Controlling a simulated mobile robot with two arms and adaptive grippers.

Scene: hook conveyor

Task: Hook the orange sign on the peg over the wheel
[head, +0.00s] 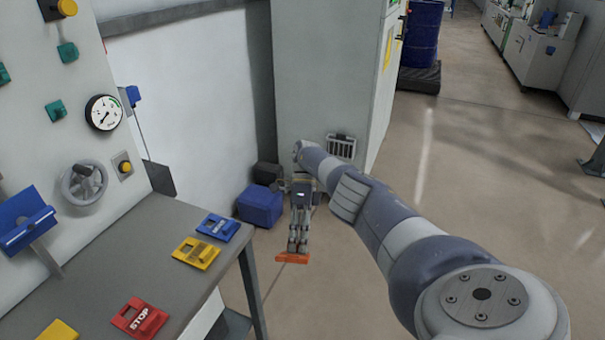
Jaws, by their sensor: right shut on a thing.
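The orange sign (292,259) is held in my right gripper (297,246), which points down, shut on the sign's upper part. The sign hangs in the air to the right of the table, and the fingers hide part of it. The grey handwheel (85,184) is on the light panel at the left. A small teal peg-like block (56,110) sticks out of the panel above and left of the wheel, with another teal block (67,53) higher up. I cannot tell which is the task's peg. My left gripper is not in view.
The grey table (160,245) below the panel holds blue (218,227), yellow (196,253) and red STOP (139,317) signs. A gauge (103,112), yellow button (123,166) and blue bracket (25,220) stick out nearby. A blue bin (260,205) stands behind my gripper.

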